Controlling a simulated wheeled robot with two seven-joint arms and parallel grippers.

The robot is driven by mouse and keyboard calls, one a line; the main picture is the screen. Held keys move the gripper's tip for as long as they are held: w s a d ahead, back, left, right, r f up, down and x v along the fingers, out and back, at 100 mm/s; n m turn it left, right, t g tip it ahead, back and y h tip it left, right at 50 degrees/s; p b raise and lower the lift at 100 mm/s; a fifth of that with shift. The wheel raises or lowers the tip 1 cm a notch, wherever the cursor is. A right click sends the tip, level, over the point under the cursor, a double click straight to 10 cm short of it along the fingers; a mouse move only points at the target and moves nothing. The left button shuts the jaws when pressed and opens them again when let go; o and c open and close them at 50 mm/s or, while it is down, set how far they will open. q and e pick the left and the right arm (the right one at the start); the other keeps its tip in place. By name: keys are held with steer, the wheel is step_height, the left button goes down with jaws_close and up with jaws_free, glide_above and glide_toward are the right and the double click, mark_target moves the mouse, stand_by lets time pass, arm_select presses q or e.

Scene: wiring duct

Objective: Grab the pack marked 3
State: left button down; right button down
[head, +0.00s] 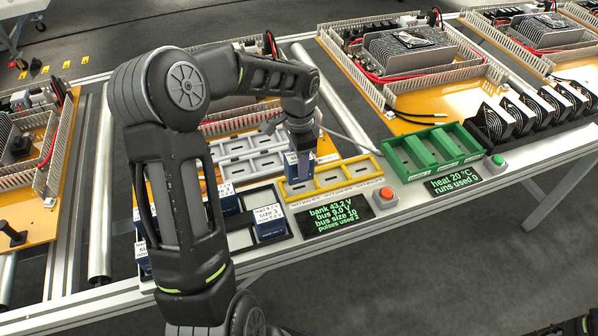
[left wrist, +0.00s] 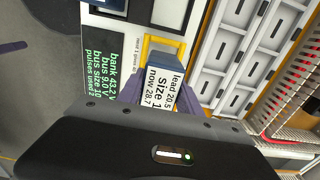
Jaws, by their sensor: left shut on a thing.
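My left gripper (head: 301,150) is shut on a blue pack with a white label (head: 291,167), at the left end of the yellow tray (head: 330,180). In the left wrist view the held pack (left wrist: 170,85) lies between purple fingers, by a yellow frame (left wrist: 148,45). Its label reads "lead 20.5", "Size 1" and "now 28.7"; the edge is cut off by the gripper. My right gripper is out of view.
A grey compartment tray (head: 235,148) lies behind the yellow one. A display (head: 335,215) and red button (head: 386,194) are in front. A green tray (head: 440,150) and black slotted units (head: 500,122) stand to the right. Circuit boards with wiring ducts (head: 400,55) are behind.

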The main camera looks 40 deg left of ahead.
arm_select(q)
step_height(320, 180, up, 6)
steer(key=shift+f, duration=0.15)
stand_by(0.6)
